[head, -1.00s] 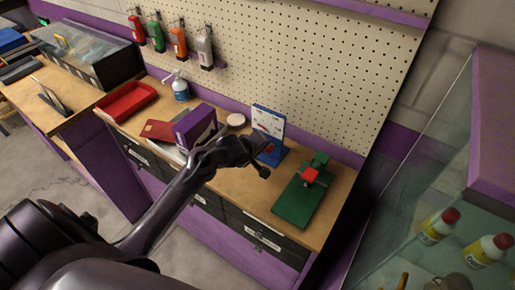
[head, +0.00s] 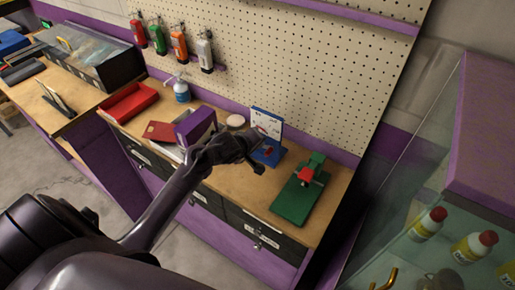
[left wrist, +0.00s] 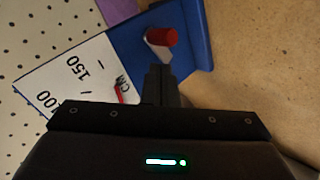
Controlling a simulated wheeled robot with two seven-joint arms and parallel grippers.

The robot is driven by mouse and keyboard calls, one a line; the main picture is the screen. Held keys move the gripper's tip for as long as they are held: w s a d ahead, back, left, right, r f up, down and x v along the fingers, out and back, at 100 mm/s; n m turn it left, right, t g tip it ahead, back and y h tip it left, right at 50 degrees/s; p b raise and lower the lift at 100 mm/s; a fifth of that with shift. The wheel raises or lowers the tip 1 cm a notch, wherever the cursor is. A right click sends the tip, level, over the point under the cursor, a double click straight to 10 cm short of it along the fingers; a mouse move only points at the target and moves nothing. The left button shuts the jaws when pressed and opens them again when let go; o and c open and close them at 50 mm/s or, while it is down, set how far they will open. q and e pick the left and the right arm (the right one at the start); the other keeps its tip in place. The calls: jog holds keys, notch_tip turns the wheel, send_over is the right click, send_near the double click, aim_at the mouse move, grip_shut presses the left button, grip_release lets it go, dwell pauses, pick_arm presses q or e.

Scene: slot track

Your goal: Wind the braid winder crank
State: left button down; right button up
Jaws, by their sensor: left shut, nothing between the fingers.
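The winder is a blue stand (head: 272,156) with a white scale panel (head: 266,124) marked in numbers, standing on the wooden bench below the pegboard. A red crank knob (left wrist: 163,37) sticks up over the blue base (left wrist: 196,52). My left gripper (left wrist: 161,72) is shut and empty, its tips just short of the knob in the picture; I cannot tell whether they touch. In the head view my left gripper (head: 258,161) partly covers the stand. My right gripper is not in view.
A green fixture (head: 297,198) with a red block stands right of the winder. A purple box (head: 196,126), a round pale disc (head: 235,121), a spray bottle (head: 181,90) and a red tray (head: 127,102) lie left. A glass case (head: 420,170) stands at right.

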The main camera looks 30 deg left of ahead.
pick_arm(q)
jog(key=shift+a, duration=0.15)
jog(key=shift+a+f+p, duration=0.15)
jog(key=shift+a+p, duration=0.3)
dwell(0.3)
jog(key=s+p, duration=0.2)
jog(key=s, duration=0.5)
dwell(0.8)
dwell(0.4)
